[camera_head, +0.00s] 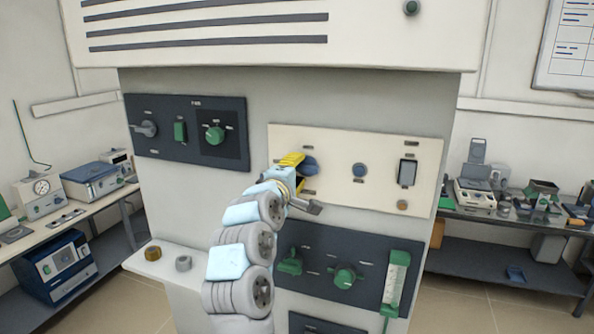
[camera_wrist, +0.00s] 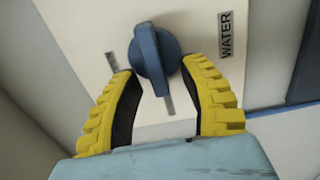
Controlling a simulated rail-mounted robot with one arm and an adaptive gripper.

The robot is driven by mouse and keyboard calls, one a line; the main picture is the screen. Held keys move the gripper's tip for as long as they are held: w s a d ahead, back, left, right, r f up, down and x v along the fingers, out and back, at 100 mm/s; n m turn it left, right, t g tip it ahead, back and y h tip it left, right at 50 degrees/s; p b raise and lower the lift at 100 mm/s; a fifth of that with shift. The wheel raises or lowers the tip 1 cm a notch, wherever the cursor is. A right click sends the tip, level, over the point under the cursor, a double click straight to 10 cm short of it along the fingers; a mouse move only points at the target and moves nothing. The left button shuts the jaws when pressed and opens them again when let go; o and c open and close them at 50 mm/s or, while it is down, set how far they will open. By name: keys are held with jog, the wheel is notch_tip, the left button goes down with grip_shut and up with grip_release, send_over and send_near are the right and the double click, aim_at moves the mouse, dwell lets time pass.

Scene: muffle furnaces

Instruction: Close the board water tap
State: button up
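The water tap is a blue round knob with a raised grip bar (camera_wrist: 152,60), next to a label reading WATER (camera_wrist: 226,35) in the wrist view. Its bar runs nearly along the picture's vertical, tilted slightly. In the head view the blue knob (camera_head: 311,166) sits at the left of the cream panel (camera_head: 335,198), partly hidden by my gripper (camera_head: 298,170). In the wrist view my gripper (camera_wrist: 160,72) is open, its yellow fingers on either side of the knob. Gaps show between the fingers and the bar; I cannot tell whether the fingertips touch the round base.
The cream panel also has a smaller blue knob (camera_head: 359,170) and a rocker switch (camera_head: 407,173). A dark panel with green valves (camera_head: 345,277) and a flow gauge (camera_head: 394,284) lies below. Another dark panel (camera_head: 187,132) is at upper left. Benches with instruments stand on both sides.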

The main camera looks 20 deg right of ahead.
jog(key=shift+s+a+r, duration=0.1)
jog(key=shift+a, duration=0.05)
jog(key=shift+s+a, duration=0.15)
jog(key=v, duration=1.1)
jog(key=shift+s+a, duration=0.1)
jog(key=shift+s, duration=0.05)
dwell(0.4)
